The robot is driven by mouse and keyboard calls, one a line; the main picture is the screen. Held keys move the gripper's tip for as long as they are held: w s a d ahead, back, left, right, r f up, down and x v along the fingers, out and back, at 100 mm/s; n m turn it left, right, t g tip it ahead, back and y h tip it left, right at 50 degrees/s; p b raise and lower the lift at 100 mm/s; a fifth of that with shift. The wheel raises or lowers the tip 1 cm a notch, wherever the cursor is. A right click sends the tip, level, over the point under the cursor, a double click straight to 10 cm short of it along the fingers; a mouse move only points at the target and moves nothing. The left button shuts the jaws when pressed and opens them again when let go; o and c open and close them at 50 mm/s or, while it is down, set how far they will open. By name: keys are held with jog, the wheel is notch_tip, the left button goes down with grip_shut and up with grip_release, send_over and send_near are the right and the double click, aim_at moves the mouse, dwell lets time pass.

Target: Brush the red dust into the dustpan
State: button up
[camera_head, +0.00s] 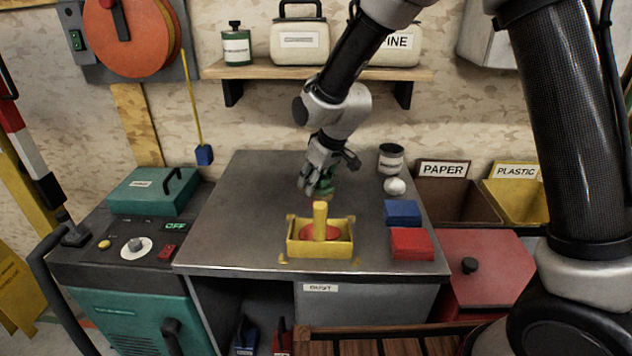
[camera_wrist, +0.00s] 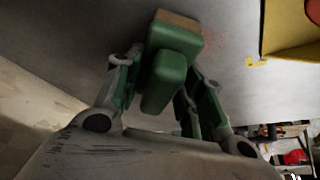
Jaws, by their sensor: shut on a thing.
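My gripper (camera_head: 320,184) is over the back middle of the grey bench. It is shut on a green brush (camera_head: 326,191), which shows in the wrist view as a green handle (camera_wrist: 165,75) with a tan bristle end (camera_wrist: 179,18) at the bench. A faint patch of red dust (camera_wrist: 214,38) lies beside the bristles in the wrist view. The yellow dustpan (camera_head: 343,251) is a box-like tray with an upright yellow post, standing nearer the front edge. A red round patch (camera_head: 307,232) shows inside it around the post. Its corner shows in the wrist view (camera_wrist: 285,45).
Blue (camera_head: 403,212) and red (camera_head: 412,244) blocks lie at the bench's right. A white ball (camera_head: 395,187) and dark can (camera_head: 390,159) stand behind them. Paper (camera_head: 458,202) and plastic bins are farther right. A teal box (camera_head: 150,193) is at left. The bench's left side is clear.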

jog(key=shift+w, duration=0.45)
jog(key=shift+w+r, duration=0.15)
jog(key=shift+w, duration=0.05)
notch_tip(320, 180, up, 2)
jog(key=shift+s+r, duration=0.1)
jog(key=shift+s, duration=0.05)
jog(key=shift+r, duration=2.8)
